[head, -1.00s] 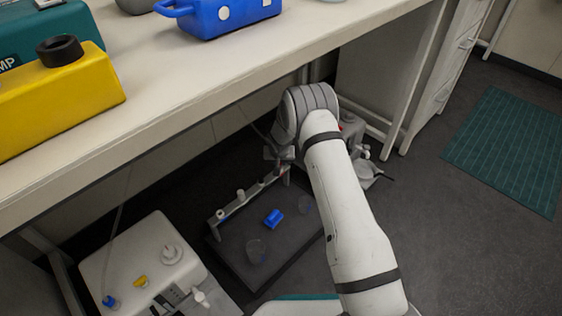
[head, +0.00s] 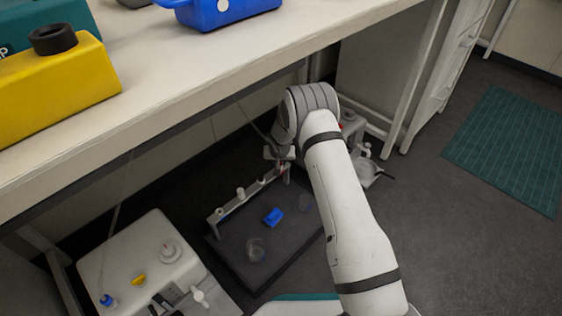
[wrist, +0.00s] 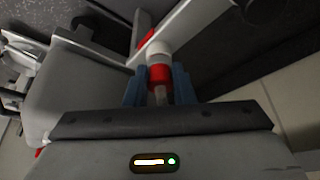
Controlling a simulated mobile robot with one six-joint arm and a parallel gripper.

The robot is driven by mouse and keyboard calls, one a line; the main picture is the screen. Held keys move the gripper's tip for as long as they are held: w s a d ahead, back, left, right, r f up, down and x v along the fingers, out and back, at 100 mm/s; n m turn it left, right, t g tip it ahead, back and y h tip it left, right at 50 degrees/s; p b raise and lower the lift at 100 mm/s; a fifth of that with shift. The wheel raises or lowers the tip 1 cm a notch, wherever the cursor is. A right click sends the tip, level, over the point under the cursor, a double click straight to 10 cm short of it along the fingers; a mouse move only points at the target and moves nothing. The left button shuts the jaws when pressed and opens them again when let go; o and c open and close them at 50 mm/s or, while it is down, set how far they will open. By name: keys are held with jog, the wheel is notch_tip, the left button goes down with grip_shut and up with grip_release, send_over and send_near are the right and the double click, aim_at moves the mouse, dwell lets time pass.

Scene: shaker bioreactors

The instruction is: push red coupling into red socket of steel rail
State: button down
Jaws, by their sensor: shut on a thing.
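The red coupling (wrist: 160,76) sits between the blue fingers of my gripper (wrist: 157,88) in the wrist view. My gripper is shut on it, and a clear stub shows below the red part. Just beyond it, in line, is a white cylindrical socket (wrist: 158,50) with a red band (wrist: 144,42) on the steel rail (wrist: 185,22). The coupling looks to be against or very near the white end; I cannot tell how deep it is seated. In the head view the rail (head: 228,206) runs along the dark platform, with my gripper (head: 282,162) at its far end.
The dark platform (head: 250,275) holds a blue part (head: 273,217) and clear vessels. A white machine (head: 140,262) stands at left. Another pale device (head: 368,166) stands behind my arm. The bench (head: 200,80) overhangs the work area. Floor is free at right.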

jog(key=c, duration=1.1)
grip_release()
jog(key=shift+c, duration=0.2)
jog(key=shift+r, duration=0.15)
jog(key=p+v, duration=0.2)
jog(key=v, duration=0.5)
jog(key=shift+s+r, duration=0.1)
jog(key=shift+s, duration=0.05)
